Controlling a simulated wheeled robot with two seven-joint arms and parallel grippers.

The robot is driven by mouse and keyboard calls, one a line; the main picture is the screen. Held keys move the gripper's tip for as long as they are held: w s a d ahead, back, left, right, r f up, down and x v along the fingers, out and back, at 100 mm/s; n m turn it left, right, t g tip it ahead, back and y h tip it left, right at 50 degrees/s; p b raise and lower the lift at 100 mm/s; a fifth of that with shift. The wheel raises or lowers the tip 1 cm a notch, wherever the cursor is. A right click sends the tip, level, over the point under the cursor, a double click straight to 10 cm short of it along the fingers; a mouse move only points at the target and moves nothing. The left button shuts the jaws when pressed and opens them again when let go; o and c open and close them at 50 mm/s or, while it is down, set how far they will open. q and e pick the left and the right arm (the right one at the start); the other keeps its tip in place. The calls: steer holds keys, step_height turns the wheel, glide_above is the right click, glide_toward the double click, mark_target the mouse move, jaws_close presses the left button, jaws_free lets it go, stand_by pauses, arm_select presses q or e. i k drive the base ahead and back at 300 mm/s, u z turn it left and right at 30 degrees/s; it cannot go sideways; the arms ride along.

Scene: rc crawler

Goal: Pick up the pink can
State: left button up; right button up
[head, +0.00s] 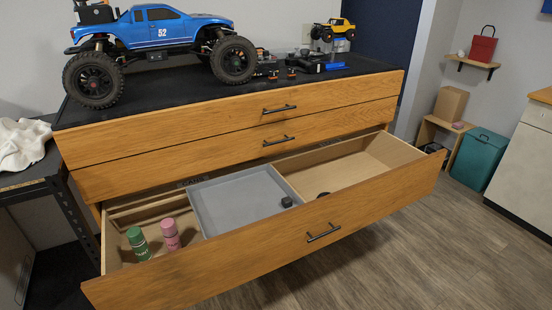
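The pink can (171,234) stands upright in the left compartment of the open bottom drawer (270,236). A green can (138,243) stands upright just to its left, with a small gap between them. The drawer front hides no more than the lowest part of the cans. Neither of my grippers shows in the head view.
A grey tray (225,192) with a small dark piece fills the drawer's middle compartment. The right compartment (345,170) is mostly bare. A blue RC truck (155,35) and a small yellow one (334,28) stand on the cabinet top. Wood floor (430,240) is clear at the right.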

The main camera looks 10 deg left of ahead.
mark_target(171, 237)
steer(key=u, duration=1.3)
